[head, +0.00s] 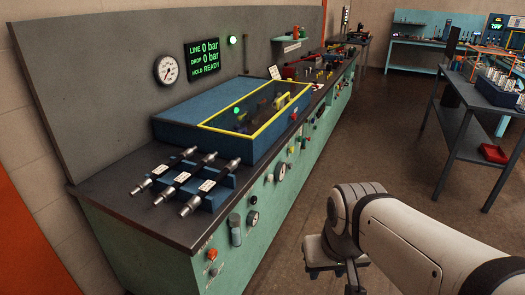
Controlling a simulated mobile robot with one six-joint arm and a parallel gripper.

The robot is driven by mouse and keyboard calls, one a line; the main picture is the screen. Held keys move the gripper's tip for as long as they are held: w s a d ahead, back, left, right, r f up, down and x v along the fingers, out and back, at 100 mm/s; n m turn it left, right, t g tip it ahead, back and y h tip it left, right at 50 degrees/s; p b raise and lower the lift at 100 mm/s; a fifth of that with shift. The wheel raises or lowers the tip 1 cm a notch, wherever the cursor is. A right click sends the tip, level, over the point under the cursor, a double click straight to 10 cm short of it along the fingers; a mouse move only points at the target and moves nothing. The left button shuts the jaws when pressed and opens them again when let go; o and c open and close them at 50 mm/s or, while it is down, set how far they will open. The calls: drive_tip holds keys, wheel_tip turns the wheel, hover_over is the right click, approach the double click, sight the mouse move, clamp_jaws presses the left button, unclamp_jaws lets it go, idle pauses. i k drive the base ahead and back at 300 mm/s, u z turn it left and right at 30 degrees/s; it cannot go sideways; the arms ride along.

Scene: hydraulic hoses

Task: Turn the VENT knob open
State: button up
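The bench's green front panel (262,222) carries several small knobs, buttons and gauges. An orange-red button or knob (212,254) is low at the near end. The labels are too small to read, so I cannot tell which one is the VENT knob. My white arm reaches in from the lower right. The grey end of my gripper (325,252) shows below its wrist, in front of the panel and apart from it. Its fingers cannot be made out.
On the bench top stand a blue box (195,125) with a yellow-framed window and several hose fittings (185,180) on a blue rack. A display (203,54) reads LINE 0 bar, DROP 0 bar, HOLD READY. The floor between bench and right table (462,125) is open.

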sight(270, 178)
drive_tip(key=z, duration=0.15)
drive_tip(key=i, duration=1.55)
drive_tip(key=z, duration=0.15)
